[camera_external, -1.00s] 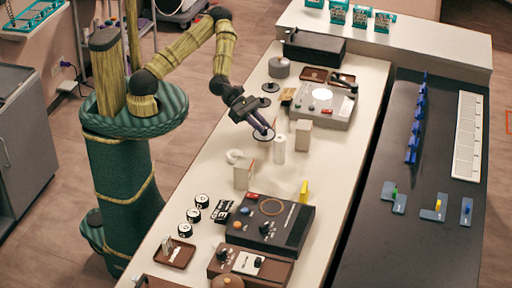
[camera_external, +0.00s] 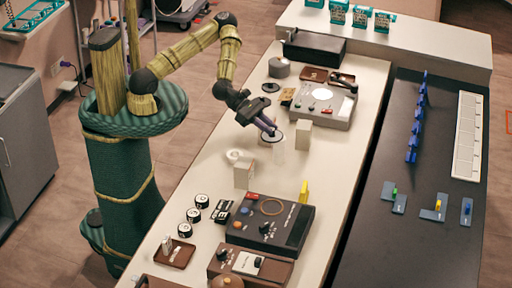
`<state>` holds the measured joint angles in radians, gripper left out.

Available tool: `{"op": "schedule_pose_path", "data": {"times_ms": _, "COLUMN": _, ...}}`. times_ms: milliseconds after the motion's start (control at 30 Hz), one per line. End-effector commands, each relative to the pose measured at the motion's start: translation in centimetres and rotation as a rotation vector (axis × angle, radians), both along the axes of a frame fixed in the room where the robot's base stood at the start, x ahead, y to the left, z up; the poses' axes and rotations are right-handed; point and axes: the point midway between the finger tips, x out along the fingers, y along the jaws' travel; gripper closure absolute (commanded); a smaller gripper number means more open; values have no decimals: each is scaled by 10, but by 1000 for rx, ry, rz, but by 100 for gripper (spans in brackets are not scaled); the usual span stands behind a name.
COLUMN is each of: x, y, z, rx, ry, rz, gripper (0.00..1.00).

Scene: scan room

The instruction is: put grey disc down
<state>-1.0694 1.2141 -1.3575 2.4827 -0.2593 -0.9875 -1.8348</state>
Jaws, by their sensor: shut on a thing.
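My gripper (camera_external: 268,127) is above the long white bench and shut on a thin grey disc (camera_external: 272,137) with a dark rim. The disc is just above or at the top of a pale upright cylinder (camera_external: 279,153). I cannot tell whether the two touch. The fingers hide part of the disc. Another dark disc (camera_external: 270,87) lies farther back on the bench.
A pale block (camera_external: 303,135) stands right of the gripper, another block (camera_external: 243,176) nearer the front, with a white ring (camera_external: 234,155) beside it. A grey device (camera_external: 322,112) is behind right. A dark console (camera_external: 268,225) fills the front.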

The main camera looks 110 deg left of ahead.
Motion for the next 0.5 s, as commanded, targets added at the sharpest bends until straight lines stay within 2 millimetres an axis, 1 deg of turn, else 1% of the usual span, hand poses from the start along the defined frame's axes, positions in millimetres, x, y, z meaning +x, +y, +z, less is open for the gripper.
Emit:
{"op": "schedule_pose_path", "data": {"times_ms": 100, "x": 18, "y": 7, "z": -13, "rx": -9, "ry": 4, "rz": 101, "gripper": 100}}
{"op": "schedule_pose_path", "data": {"times_ms": 200, "x": 29, "y": 14, "z": -28, "rx": -4, "ry": 7, "rz": 186, "gripper": 100}}
{"op": "schedule_pose_path", "data": {"times_ms": 333, "x": 36, "y": 20, "z": -42, "rx": 7, "ry": 13, "rz": 259, "gripper": 100}}
{"op": "schedule_pose_path", "data": {"times_ms": 500, "x": 38, "y": 23, "z": -47, "rx": 12, "ry": 13, "rz": 284, "gripper": 100}}
